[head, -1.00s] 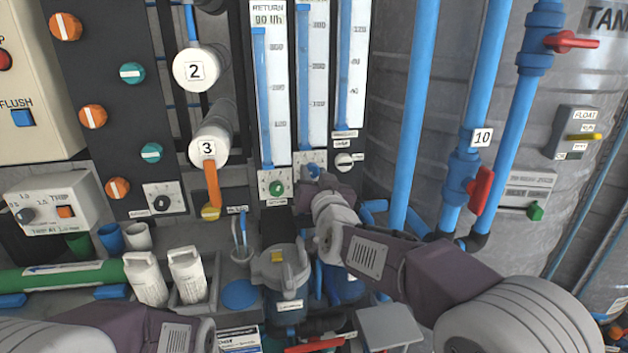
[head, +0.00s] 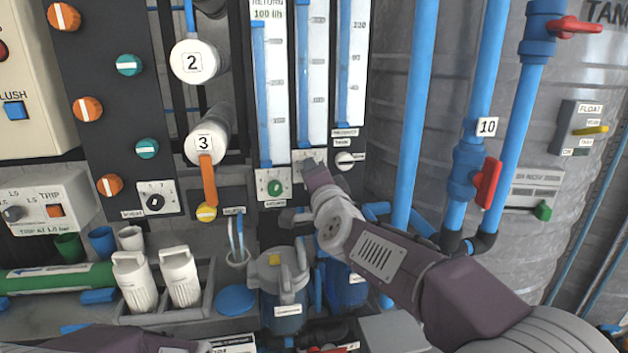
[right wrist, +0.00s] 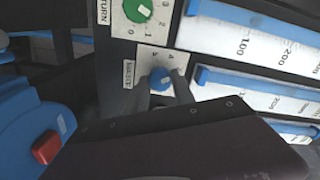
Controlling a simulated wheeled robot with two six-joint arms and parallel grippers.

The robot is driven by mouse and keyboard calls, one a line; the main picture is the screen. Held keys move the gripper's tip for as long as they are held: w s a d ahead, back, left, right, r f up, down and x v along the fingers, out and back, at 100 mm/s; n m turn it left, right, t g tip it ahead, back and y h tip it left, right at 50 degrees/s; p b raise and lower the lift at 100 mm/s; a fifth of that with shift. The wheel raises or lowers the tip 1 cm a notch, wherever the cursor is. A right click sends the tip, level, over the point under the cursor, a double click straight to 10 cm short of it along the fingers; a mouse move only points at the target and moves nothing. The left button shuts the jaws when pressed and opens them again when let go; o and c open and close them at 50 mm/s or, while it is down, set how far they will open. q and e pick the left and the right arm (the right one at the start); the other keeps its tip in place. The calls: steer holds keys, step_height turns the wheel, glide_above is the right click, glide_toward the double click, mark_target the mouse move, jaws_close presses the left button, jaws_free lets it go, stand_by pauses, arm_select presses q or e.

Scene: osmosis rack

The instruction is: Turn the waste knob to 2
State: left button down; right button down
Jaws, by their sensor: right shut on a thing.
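The waste knob (right wrist: 160,79) is a small blue dial on a white numbered plate marked WASTE (right wrist: 128,74), seen in the right wrist view. My right gripper (right wrist: 163,86) is shut on this knob, with one finger on each side of it. The plate's digits run around the knob, partly covered by the fingers. I cannot tell which digit the knob points at. In the head view my right gripper (head: 308,166) covers the knob, below the middle flow tube.
The green return knob (head: 275,187) sits just left of the waste plate, and a black-and-white product knob (head: 345,160) just right. White flow tubes (head: 312,80) rise above. A clear filter housing (head: 284,285) stands below. Blue pipes (head: 412,110) run close on the right.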

steer(key=m+b, duration=0.3)
steer(key=m, duration=0.8)
steer(key=shift+f+b, duration=0.1)
steer(key=shift+b, duration=0.25)
stand_by(0.4)
steer(key=c, duration=1.1)
jaws_free()
steer(key=shift+o, duration=0.2)
steer(key=s+d, duration=0.1)
steer(key=s, duration=0.8)
steer(key=shift+d, duration=0.4)
